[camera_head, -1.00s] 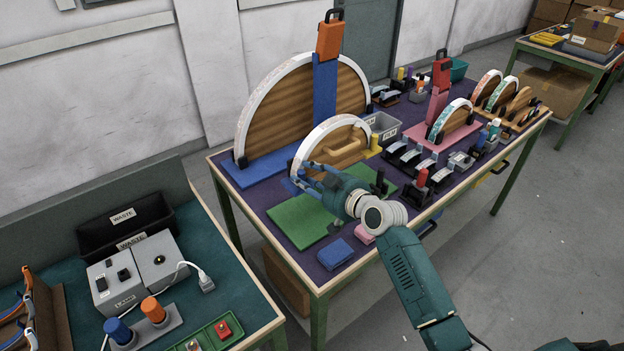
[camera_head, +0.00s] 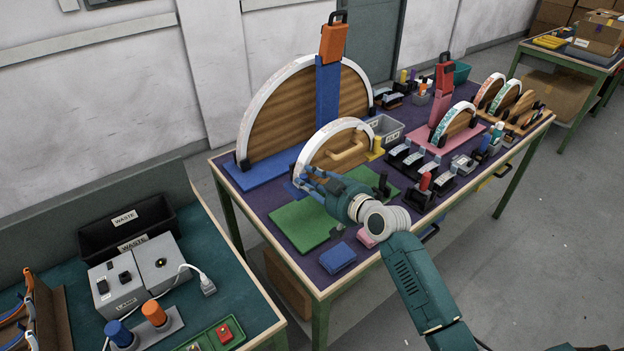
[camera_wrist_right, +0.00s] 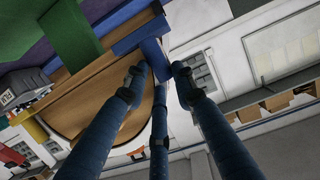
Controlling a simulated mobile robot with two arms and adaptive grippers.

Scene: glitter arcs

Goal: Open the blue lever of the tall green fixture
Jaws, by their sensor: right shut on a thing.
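The green fixture has a flat green base (camera_head: 303,226) on the purple-topped table. Beside it stands a white-rimmed arc with a wood-brown face (camera_head: 345,150). My right gripper (camera_head: 308,184) is at the lower left end of this arc. In the right wrist view, my right gripper (camera_wrist_right: 158,78) is shut on the blue lever (camera_wrist_right: 155,55). A green upright part (camera_wrist_right: 72,28) of the fixture shows at the upper left there. The fingers and arm hide much of the lever and arc foot in the head view. My left gripper is not in view.
A larger arc with a blue base (camera_head: 250,175) and orange-topped blue post (camera_head: 328,90) stands behind. A blue block (camera_head: 338,257) lies near the front edge. Black-and-white clamps (camera_head: 400,155) and a pink fixture (camera_head: 438,138) are to the right.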

